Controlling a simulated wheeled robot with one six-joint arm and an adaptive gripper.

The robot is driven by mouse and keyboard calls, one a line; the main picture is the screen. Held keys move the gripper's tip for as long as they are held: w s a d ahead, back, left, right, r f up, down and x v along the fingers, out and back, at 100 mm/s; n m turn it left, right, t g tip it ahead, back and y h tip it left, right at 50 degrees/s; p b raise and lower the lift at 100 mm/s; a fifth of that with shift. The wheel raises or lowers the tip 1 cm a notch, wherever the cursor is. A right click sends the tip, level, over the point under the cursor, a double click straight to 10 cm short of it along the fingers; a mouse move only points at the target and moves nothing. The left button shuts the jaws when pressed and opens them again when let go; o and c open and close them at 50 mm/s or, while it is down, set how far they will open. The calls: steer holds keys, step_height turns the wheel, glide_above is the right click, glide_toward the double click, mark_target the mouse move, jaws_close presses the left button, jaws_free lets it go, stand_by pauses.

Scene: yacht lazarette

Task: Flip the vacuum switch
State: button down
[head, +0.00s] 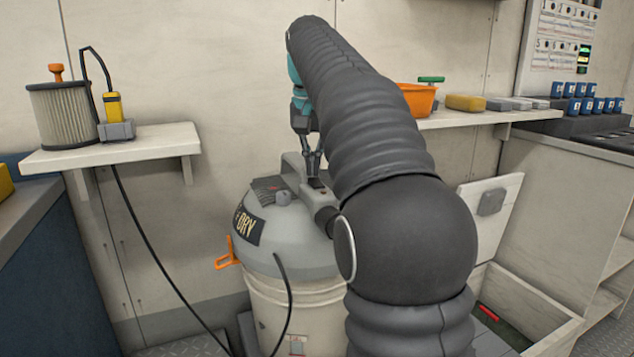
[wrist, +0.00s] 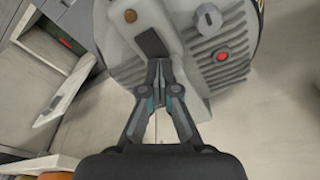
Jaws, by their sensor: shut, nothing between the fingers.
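The vacuum (head: 295,262) is a pale drum with a rounded grey lid marked "DRY". Its grey top housing also fills the upper part of the wrist view (wrist: 120,50). A dark rectangular switch (wrist: 151,41) is set in this housing. My gripper (head: 313,177) points down at the housing with its fingers together and empty. In the wrist view its fingertips (wrist: 159,64) are at the near end of the switch, touching or just above it; I cannot tell which. A round knob (wrist: 208,17) and a small red button or light (wrist: 222,56) sit beside vent ribs.
A left shelf holds a pleated filter (head: 62,114) and a yellow plug-like device (head: 113,108) with a black cable. A right shelf carries an orange bin (head: 418,100) and a sponge (head: 465,103). An open pale locker (head: 530,305) stands right of my arm. My arm hides the vacuum's right side.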

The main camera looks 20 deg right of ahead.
mark_target(313, 178)
step_height(313, 178, up, 5)
steer(key=p, duration=0.5)
steer(key=shift+p, duration=0.4)
steer(key=shift+r+p, duration=0.3)
steer(key=shift+r, duration=0.6)
steer(key=s+a+f+n+t, duration=0.1)
steer(key=s+a+f+n, duration=0.1)
steer(key=s+f, duration=0.6)
steer(key=s+a+f+n+t, duration=0.1)
steer(key=s+a+f+n, duration=0.1)
steer(key=s+a+f, duration=0.3)
steer(key=s+a+f+n+t, duration=0.2)
steer(key=s+a+f, duration=0.2)
steer(key=s+f, duration=0.7)
steer(key=shift+s+y, duration=0.4)
steer(key=shift+s, duration=0.65)
